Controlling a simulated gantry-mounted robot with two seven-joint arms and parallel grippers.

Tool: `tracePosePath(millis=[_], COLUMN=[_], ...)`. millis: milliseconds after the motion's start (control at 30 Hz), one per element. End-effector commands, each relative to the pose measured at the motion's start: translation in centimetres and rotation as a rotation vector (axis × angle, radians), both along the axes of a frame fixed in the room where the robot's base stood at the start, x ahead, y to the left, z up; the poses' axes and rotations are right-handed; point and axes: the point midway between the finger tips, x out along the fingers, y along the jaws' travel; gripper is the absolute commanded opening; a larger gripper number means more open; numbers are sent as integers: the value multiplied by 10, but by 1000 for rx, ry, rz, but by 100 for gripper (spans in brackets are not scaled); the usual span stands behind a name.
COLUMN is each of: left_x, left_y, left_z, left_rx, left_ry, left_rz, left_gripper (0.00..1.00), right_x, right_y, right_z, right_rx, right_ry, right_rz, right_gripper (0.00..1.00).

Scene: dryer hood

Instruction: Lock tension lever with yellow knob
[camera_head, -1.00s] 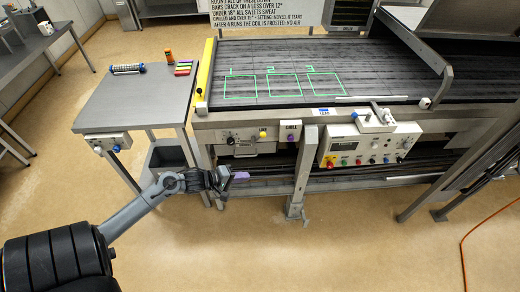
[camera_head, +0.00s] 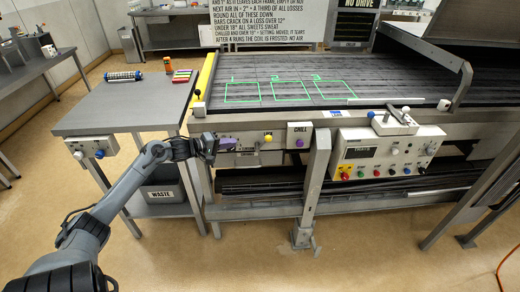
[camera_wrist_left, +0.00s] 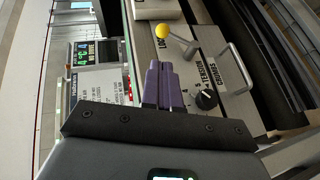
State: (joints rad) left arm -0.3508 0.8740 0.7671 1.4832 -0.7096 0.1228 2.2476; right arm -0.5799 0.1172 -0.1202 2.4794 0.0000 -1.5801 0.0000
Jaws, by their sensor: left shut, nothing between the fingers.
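The tension lever (camera_wrist_left: 183,40) is a short metal arm ending in a yellow knob (camera_wrist_left: 161,31), mounted on the pale panel in the left wrist view. In the head view the yellow knob (camera_head: 266,138) shows on the machine's front, left of the CHILL box. My left gripper (camera_head: 229,143) is just left of the knob, at about its height. Its purple fingers (camera_wrist_left: 163,84) are shut and empty, their tips short of the knob with a visible gap. They partly cover a label beginning "LO". My right gripper is in neither view.
A black dial (camera_wrist_left: 206,100) marked TENSION and a metal handle (camera_wrist_left: 238,68) sit close to the lever. The CHILL box (camera_head: 299,136) and a control box (camera_head: 386,153) stand further right. A grey side table (camera_head: 125,105) is at left.

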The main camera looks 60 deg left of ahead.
Motion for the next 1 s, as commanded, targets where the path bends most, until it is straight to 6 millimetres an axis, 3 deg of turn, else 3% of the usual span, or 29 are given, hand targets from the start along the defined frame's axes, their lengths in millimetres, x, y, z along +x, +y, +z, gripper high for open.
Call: tracePosePath(millis=[100,667,867,1000], left_x=[1,5,24,47], left_y=[0,0,0,-1], left_z=[-6,-7,-14,-20], left_rx=[2,2,3,4], left_ry=[-4,-6,-6,-7], left_rz=[-1,-1,-2,-2], left_gripper=[0,0,0,0], right_x=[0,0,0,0], right_y=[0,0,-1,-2], right_z=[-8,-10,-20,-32], right_rx=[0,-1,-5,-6], right_ry=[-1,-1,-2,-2], right_rz=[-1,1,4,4], right_gripper=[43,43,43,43])
